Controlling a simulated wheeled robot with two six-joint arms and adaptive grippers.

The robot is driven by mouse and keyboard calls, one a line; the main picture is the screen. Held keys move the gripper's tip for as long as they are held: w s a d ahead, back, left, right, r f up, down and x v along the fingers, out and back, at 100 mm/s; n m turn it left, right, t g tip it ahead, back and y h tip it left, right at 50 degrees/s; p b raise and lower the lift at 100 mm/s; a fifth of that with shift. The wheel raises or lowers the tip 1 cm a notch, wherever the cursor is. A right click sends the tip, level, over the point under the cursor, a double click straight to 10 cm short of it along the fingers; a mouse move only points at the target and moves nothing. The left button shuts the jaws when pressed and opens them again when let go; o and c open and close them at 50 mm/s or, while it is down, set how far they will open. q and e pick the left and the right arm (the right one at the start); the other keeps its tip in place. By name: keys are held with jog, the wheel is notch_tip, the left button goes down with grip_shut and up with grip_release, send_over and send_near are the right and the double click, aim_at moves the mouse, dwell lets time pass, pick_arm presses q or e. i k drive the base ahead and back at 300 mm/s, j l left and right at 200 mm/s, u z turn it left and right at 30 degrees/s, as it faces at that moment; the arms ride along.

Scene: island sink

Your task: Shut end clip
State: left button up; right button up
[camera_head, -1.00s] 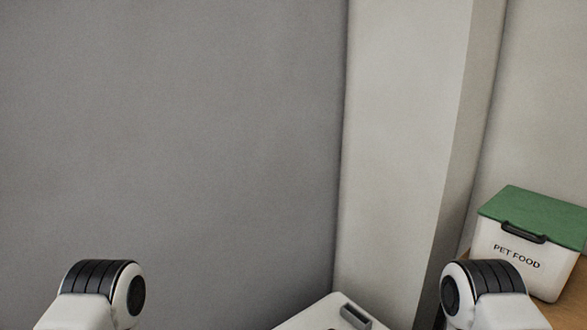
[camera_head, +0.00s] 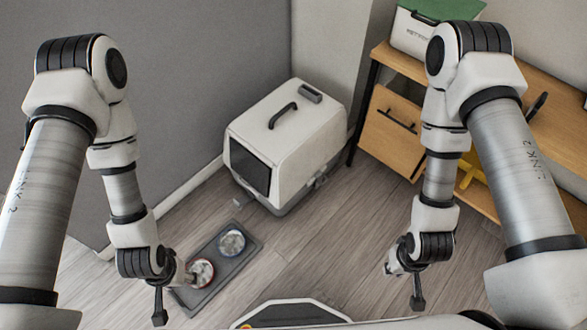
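A white pet carrier (camera_head: 312,132) with a dark front panel (camera_head: 249,168), a black top handle (camera_head: 283,115) and a grey base stands on the floor by the wall corner. A small grey piece (camera_head: 321,181) sticks out low on its right side, and another (camera_head: 240,201) shows low at its front left. I cannot tell which is the end clip or whether either is shut. My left gripper (camera_head: 160,305) points down left of the bowl mat, well short of the carrier. My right gripper (camera_head: 417,292) points down over the floor right of it. Their finger openings are unclear.
A grey mat (camera_head: 203,293) with two bowls (camera_head: 232,243) lies in front of the carrier. A wooden shelf unit (camera_head: 388,135) with a white, green-lidded pet food box (camera_head: 411,36) stands at right. Open wooden floor (camera_head: 318,243) lies between my arms.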

aim_at(243, 200)
jog(key=k, duration=1.05)
jog(key=i+j, duration=0.15)
jog(key=i, duration=0.25)
jog(key=i+j, duration=0.15)
jog(key=i, duration=0.3)
jog(key=i+j, duration=0.15)
jog(key=i, duration=0.25)
jog(key=i+j, duration=0.2)
jog(key=i, duration=0.2)
